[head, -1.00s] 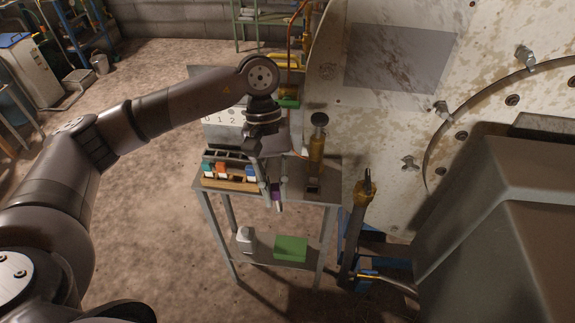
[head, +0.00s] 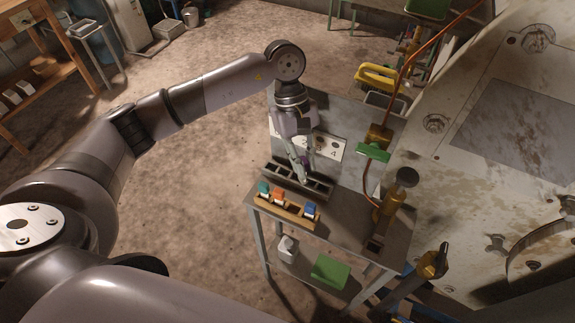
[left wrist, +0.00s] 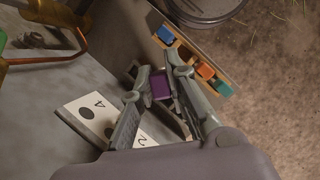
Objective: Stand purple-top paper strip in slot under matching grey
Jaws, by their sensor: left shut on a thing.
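My left gripper (head: 303,170) is shut on the purple-top paper strip (head: 308,160), above the dark slotted rack (head: 270,176). In the left wrist view the purple top (left wrist: 160,84) sits between the two fingers (left wrist: 160,78). The strip's lower end is hidden, so I cannot tell whether it is in a slot. The white card (head: 333,149) with numbers and grey dots stands behind the rack and is partly covered by my gripper. It also shows in the left wrist view (left wrist: 88,106). My right gripper is not seen.
A wooden holder (head: 291,216) in front of the rack carries teal (head: 263,188), orange (head: 278,195) and blue (head: 310,209) strips. Bare tabletop (head: 345,215) lies right of the holder.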

